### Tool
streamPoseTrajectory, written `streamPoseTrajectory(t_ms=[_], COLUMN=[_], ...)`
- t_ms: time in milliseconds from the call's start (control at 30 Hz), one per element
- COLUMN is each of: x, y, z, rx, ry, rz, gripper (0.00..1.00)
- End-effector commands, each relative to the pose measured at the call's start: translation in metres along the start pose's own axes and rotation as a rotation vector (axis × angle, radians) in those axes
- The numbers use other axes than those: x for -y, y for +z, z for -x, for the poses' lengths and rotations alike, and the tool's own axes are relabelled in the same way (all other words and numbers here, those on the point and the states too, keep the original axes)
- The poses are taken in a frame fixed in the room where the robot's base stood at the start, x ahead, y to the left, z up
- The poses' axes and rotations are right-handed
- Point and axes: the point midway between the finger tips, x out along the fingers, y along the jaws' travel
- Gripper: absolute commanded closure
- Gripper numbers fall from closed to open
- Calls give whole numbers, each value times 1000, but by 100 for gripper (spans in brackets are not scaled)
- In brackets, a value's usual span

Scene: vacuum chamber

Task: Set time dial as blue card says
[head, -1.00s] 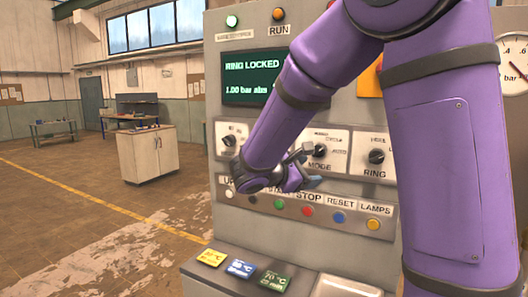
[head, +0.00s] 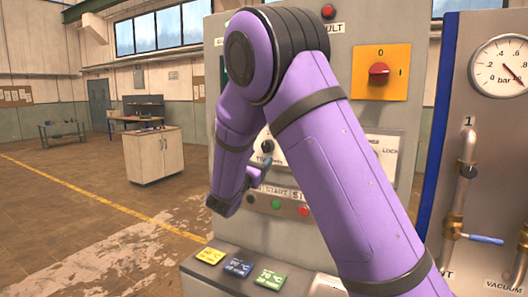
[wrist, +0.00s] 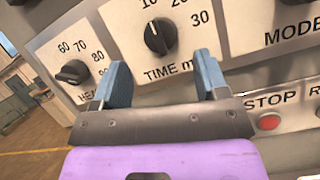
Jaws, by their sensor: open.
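The time dial (wrist: 158,37), a black knob on a white plate marked TIME, is in the upper middle of the wrist view. Its white mark points up and slightly left, roughly toward the 10. My gripper (wrist: 161,66) is open and empty, its two blue fingers pointing at the dial from below, apart from it. In the head view the dial (head: 267,146) is partly visible beside my arm, which hides most of the gripper. The blue card (head: 237,268) lies on the ledge between a yellow and a green card; its small print is not readable.
The heat dial (wrist: 73,72) is left of the time dial, and the MODE plate is to the right. The red STOP button (wrist: 269,122) sits below right. Yellow (head: 210,256) and green (head: 270,279) cards flank the blue one. An orange-backed red switch (head: 379,70) is higher up.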

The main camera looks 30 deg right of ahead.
Motion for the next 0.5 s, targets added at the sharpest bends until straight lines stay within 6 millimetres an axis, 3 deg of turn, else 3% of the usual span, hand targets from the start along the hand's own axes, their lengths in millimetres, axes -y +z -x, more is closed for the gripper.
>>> streamPoseTrajectory(t_ms=[200,500], x=[0,0], y=[0,0], z=[-34,-50], rx=[0,-1], ry=[-2,0], rz=[-1,0], gripper=[33,33])
